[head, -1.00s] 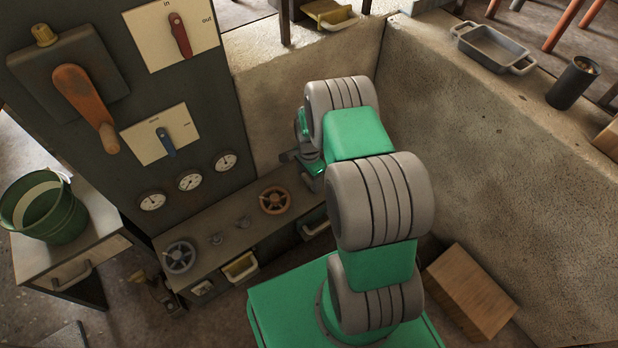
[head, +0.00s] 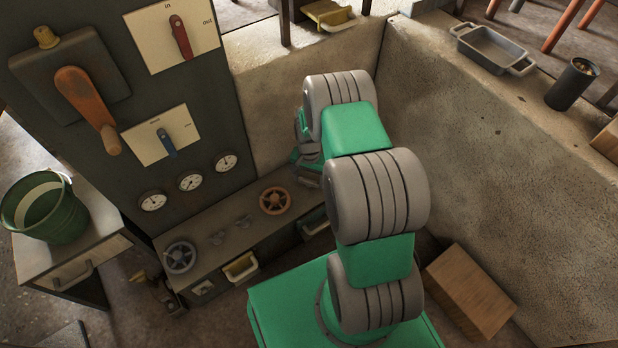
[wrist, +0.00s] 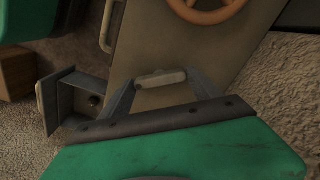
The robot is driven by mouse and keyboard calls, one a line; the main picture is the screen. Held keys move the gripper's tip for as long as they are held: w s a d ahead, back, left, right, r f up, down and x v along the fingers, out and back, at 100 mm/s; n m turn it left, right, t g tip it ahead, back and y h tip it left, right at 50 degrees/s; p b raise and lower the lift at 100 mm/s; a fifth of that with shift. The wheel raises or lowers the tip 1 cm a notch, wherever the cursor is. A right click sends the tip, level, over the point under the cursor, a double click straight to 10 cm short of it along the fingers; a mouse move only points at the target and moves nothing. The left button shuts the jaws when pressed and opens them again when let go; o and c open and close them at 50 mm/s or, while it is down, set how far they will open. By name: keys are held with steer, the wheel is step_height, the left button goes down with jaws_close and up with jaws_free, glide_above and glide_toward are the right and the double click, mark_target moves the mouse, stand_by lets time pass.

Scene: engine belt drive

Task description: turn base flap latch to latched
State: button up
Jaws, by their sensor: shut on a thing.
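In the wrist view my gripper (wrist: 162,80) is shut on a small pale bar-like handle (wrist: 160,78), with one grey finger at each end of it. It appears to be the base flap latch, on the console top beside the orange handwheel (wrist: 205,6). In the head view the handwheel (head: 275,200) stands to the left of my gripper end (head: 308,178). My arm and wrist hide the latch there, and its marked position cannot be read.
The console top (head: 215,218) also carries two small grey knobs and a grey handwheel (head: 179,256). The upright panel (head: 100,165) rises behind it with levers and gauges. A concrete wall (head: 480,150) stands close on the right. A wooden block (head: 470,290) lies on the floor.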

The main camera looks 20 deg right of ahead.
mark_target(309, 180)
steer(key=n, duration=0.5)
steer(key=shift+n, duration=0.3)
steer(key=n, duration=0.5)
steer(key=shift+n, duration=0.3)
steer(key=o, duration=1.4)
step_height(309, 180, up, 8)
steer(key=p, duration=0.3)
